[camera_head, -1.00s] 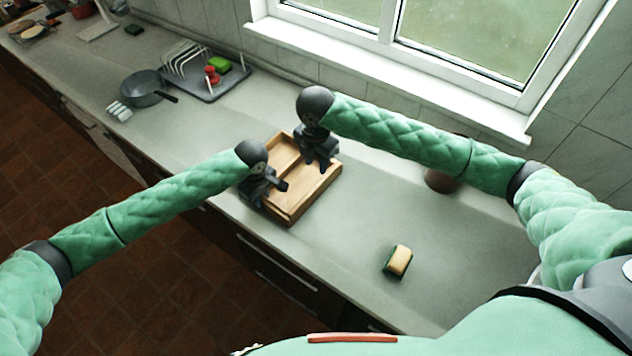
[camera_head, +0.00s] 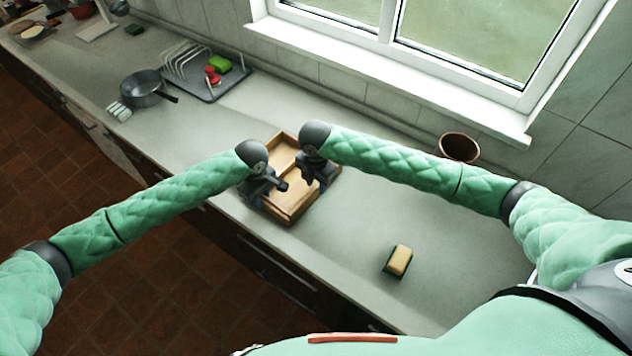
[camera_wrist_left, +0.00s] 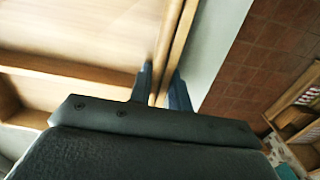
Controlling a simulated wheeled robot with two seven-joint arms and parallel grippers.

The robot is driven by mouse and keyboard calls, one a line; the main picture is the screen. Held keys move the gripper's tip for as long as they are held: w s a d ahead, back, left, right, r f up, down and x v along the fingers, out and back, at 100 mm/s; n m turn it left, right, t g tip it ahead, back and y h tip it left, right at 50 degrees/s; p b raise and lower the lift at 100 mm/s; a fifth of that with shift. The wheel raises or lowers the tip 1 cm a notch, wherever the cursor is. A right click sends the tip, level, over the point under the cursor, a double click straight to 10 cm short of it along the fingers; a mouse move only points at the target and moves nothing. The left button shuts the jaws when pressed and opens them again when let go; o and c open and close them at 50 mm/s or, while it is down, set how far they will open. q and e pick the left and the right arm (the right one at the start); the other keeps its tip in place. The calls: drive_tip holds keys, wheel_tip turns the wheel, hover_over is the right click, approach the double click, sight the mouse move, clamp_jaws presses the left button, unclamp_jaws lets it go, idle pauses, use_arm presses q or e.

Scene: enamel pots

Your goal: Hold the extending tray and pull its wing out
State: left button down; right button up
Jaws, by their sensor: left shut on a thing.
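The extending tray (camera_head: 294,212) is a light wooden box with low walls and a divider, lying on the counter near its front edge. My left gripper (camera_head: 267,195) is at the tray's front left wall. In the left wrist view its two fingers (camera_wrist_left: 162,90) stand on either side of the wooden wall (camera_wrist_left: 172,45), shut on it. My right gripper (camera_head: 312,184) is over the tray's right part, close to the left gripper. Its fingertips are small and partly hidden, so I cannot tell its opening or whether it touches the tray. The wing cannot be told apart clearly.
A sponge (camera_head: 398,261) lies on the counter at the right. A brown pot (camera_head: 459,147) stands near the window wall. A grey pan (camera_head: 146,88) and a dish rack (camera_head: 205,80) are at the back left. The counter between tray and sponge is clear.

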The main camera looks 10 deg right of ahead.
clamp_jaws()
drive_tip(key=s+d, duration=0.8)
drive_tip(key=s, duration=0.1)
drive_tip(key=shift+s+d, duration=0.15)
drive_tip(key=shift+s, duration=0.05)
unclamp_jaws()
drive_tip(key=shift+r, duration=0.1)
wheel_tip(320, 180, up, 12)
idle(0.6)
